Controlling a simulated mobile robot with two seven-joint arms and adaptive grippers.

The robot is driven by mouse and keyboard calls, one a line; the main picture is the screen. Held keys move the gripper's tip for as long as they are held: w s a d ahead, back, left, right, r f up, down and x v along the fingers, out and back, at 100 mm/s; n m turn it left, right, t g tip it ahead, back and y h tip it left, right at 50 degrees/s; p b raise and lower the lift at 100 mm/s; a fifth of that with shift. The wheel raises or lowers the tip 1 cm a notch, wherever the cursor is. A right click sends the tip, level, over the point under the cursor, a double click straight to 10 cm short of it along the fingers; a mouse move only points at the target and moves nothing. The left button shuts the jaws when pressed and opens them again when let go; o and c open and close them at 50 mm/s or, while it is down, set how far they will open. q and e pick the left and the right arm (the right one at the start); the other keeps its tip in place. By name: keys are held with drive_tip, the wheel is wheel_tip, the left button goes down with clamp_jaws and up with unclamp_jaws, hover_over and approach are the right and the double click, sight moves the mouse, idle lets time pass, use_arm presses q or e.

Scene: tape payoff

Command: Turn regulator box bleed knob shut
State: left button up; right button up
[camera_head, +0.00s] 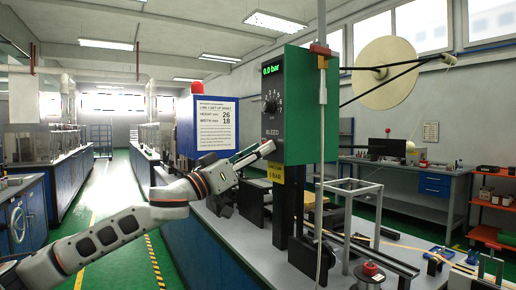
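The regulator box (298,110) is green with a dark front panel and stands on a black post. Its green display (271,69) reads 0.0 bar. A black dial knob (270,107) with numbers around it sits mid-panel, above the word BLEED (271,134). My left gripper (264,150) reaches in from the left, its tip at the panel just below that word. No separate bleed knob shows; the gripper may hide it. I cannot tell whether the tip touches anything or whether the fingers are open. My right gripper is not in view.
A blue box with a white sign (216,127) and red dome stands behind my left arm. A large cream tape reel (385,80) hangs at the right on black arms. The grey bench (228,230) holds a wire frame (350,200) and a small red-topped spool (370,269).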

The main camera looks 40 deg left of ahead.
use_arm(q)
drive_tip(key=shift+w+d, duration=0.1)
drive_tip(key=shift+w, duration=0.1)
clamp_jaws()
